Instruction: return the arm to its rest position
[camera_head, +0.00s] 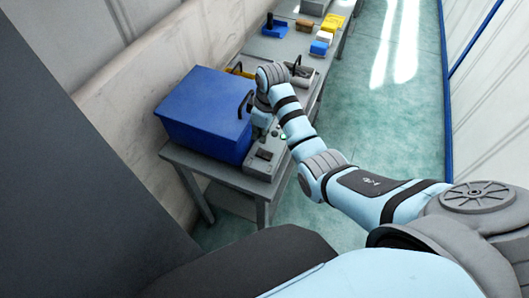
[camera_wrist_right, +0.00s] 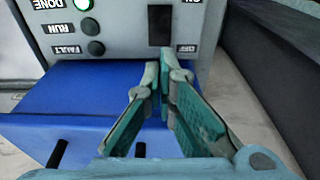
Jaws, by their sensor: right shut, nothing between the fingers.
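My right arm (camera_head: 375,190) reaches from the lower right across to the grey table. My right gripper (camera_head: 262,120) is partly hidden by its wrist, between the blue box and the control panel. In the right wrist view, the green-padded fingers (camera_wrist_right: 164,82) are shut with nothing between them. They point toward a panel (camera_wrist_right: 125,45) with DONE, RUN and FAULT labels, seen upside down. The DONE lamp (camera_wrist_right: 83,4) is lit; the RUN (camera_wrist_right: 90,26) and FAULT (camera_wrist_right: 96,48) lamps are dark. My left gripper is not in view.
The blue box (camera_head: 203,110) stands close left of the right gripper, on the table (camera_head: 225,178). The green floor (camera_head: 390,120) to the right is clear.

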